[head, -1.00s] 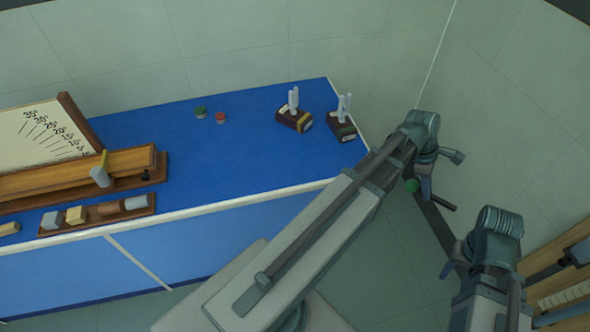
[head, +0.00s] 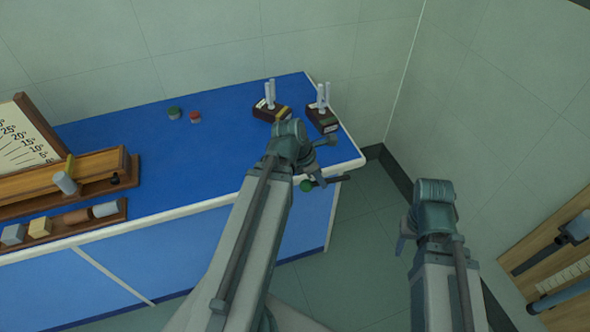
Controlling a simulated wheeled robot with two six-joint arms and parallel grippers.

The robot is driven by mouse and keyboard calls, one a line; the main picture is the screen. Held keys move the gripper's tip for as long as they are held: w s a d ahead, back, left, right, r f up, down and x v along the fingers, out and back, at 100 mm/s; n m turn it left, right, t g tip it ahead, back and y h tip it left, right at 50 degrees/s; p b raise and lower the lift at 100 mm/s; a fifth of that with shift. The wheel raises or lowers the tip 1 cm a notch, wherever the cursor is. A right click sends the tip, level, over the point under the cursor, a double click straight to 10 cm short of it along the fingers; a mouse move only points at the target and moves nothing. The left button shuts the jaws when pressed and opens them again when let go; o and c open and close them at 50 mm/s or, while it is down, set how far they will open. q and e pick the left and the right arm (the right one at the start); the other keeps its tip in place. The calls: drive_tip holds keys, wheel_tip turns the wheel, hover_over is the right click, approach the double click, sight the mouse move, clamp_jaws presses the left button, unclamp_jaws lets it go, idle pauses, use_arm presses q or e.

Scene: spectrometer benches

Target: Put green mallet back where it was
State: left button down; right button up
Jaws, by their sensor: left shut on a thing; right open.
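The green mallet (head: 306,186) is in my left gripper (head: 316,180). Its round green end shows on the left side of the jaws and a dark handle sticks out to the right. The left gripper is shut on it, in front of the blue bench's (head: 220,150) right front corner; the arm link partly hides it. My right gripper (head: 405,236) is lower right over the floor, apart from everything, and its jaws are mostly hidden behind its wrist.
On the bench stand a green cap (head: 174,113), a red cap (head: 195,117), and two dark boxes with white pegs (head: 271,112) (head: 322,119). At left are a wooden rail (head: 100,168), a scale board (head: 25,140) and a block tray (head: 75,231). A wooden panel with grey tools (head: 550,262) is at right.

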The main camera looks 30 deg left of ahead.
use_arm(q)
drive_tip(key=shift+s+a+f, duration=0.1)
drive_tip(key=shift+a+f, duration=0.05)
drive_tip(key=shift+a, duration=0.15)
drive_tip(key=w+a, duration=0.2)
drive_tip(key=a, duration=0.2)
drive_tip(key=w+a, duration=0.2)
drive_tip(key=a, duration=0.2)
drive_tip(key=w+a+f+b, duration=0.1)
drive_tip(key=w+a, duration=0.1)
drive_tip(key=a, duration=0.2)
drive_tip(key=shift+w+f, duration=0.1)
drive_tip(key=shift+w, duration=0.15)
drive_tip(key=shift+w+a+f, duration=0.15)
drive_tip(key=shift+w+a, duration=0.5)
drive_tip(key=shift+a, duration=0.35)
wheel_tip(320, 180, down, 4)
drive_tip(key=b, duration=0.4)
drive_tip(key=shift+s+d+r, duration=0.1)
drive_tip(key=shift+s+r, duration=0.05)
drive_tip(key=shift+r, duration=0.1)
drive_tip(key=shift+f, duration=0.2)
drive_tip(key=c, duration=0.8)
unclamp_jaws()
drive_tip(key=shift+r, duration=0.1)
drive_tip(key=shift+c, duration=0.2)
drive_tip(key=shift+r, duration=0.1)
